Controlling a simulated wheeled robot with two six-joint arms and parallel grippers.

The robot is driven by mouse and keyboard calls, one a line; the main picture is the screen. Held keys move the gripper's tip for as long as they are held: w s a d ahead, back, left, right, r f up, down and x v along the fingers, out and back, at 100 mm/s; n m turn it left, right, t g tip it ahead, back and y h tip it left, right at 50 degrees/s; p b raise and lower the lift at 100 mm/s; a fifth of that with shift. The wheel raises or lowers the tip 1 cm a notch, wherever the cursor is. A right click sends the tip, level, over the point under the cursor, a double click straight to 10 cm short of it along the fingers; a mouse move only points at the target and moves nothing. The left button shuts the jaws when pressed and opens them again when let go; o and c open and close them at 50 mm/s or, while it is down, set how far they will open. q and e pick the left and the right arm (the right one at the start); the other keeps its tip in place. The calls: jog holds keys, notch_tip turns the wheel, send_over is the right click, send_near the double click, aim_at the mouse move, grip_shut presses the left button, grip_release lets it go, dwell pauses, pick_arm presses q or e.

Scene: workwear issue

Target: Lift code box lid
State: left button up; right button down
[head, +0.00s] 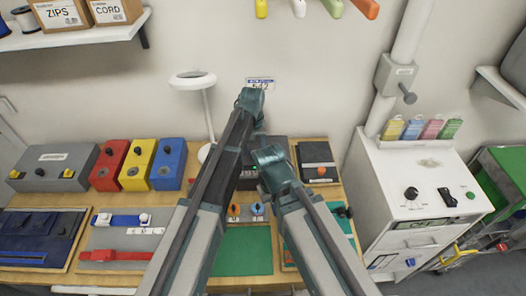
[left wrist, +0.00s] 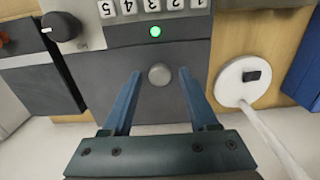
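The code box (head: 273,141) is a dark grey box on the table, mostly hidden behind my arms in the head view. In the left wrist view its dark lid (left wrist: 160,52) has a round grey knob (left wrist: 159,75), with a lit green lamp (left wrist: 155,31) and a row of number dials (left wrist: 150,6) above. My left gripper (left wrist: 160,73) is open, its two blue fingers either side of the knob with gaps; contact does not show. In the head view it is the upper one (head: 252,103). My right gripper (head: 268,156) is beside it; its fingers are hidden.
A white lamp (head: 193,79) stands left of the code box; its round base (left wrist: 243,80) is close by in the wrist view. Red, yellow and blue boxes (head: 167,163) stand further left. A wall plate (head: 261,85) reads 542. A white cabinet (head: 420,180) stands right.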

pick_arm(q)
jog(key=c, duration=0.7)
jog(key=shift+w+r+p, duration=0.2)
jog(key=shift+r+p, duration=0.3)
jog(key=shift+w+r+p, duration=0.2)
jog(key=shift+r+p, duration=0.3)
jog(key=shift+w+r+p, duration=0.3)
jog(key=shift+r+p, duration=0.35)
jog(key=shift+w+r+p, duration=0.15)
jog(key=shift+r+p, duration=0.1)
jog(key=shift+p, duration=0.05)
